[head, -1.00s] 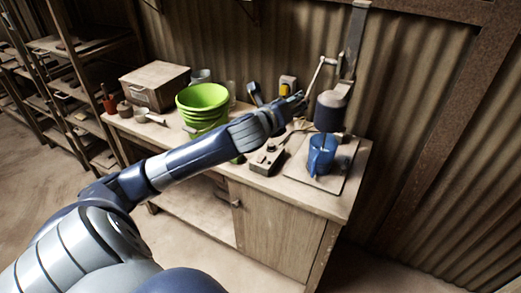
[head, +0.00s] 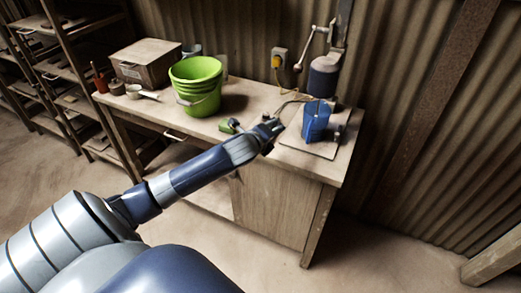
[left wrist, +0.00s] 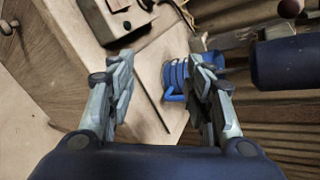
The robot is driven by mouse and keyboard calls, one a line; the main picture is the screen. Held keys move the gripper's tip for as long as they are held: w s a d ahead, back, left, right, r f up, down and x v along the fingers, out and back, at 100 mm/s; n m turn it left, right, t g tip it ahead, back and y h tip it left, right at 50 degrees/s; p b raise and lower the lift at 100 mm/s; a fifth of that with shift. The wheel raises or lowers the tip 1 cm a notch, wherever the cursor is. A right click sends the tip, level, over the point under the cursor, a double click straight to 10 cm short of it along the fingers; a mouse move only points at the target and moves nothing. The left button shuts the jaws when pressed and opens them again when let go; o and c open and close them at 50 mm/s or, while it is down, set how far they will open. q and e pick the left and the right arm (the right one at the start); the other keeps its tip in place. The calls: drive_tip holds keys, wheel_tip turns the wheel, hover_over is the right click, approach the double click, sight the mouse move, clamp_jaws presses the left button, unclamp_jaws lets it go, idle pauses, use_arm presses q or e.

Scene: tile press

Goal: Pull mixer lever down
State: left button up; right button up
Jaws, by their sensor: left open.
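The mixer (head: 323,77) is a dark cylinder on a post at the back right of the workbench. Its thin grey lever (head: 308,46) stands at the upper left of the body, its lower end hanging beside it. A blue jug (head: 316,121) stands below the mixer and also shows in the left wrist view (left wrist: 174,76). My left gripper (head: 273,128) is open and empty, lower than the lever and left of the jug in the head view. In the left wrist view its fingers (left wrist: 163,72) are spread, and the mixer's dark body (left wrist: 288,62) is at right. My right gripper is not visible.
A green bucket (head: 196,88), a wooden box (head: 146,61) and a scoop (head: 141,92) stand on the workbench (head: 240,95) at left. A yellow plug (head: 277,61) is on the wall. A small box (left wrist: 108,18) with knobs shows in the left wrist view.

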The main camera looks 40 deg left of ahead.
use_arm(q)
drive_tip(key=s+f+n+g+b, duration=0.1)
drive_tip(key=s+f+n+g, duration=0.1)
drive_tip(key=f, duration=1.2)
drive_tip(key=shift+s+a+n, duration=0.15)
drive_tip(key=shift+s+n, duration=0.75)
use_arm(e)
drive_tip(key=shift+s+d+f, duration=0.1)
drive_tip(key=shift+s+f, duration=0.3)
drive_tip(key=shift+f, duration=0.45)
use_arm(q)
drive_tip(key=shift+f, duration=0.15)
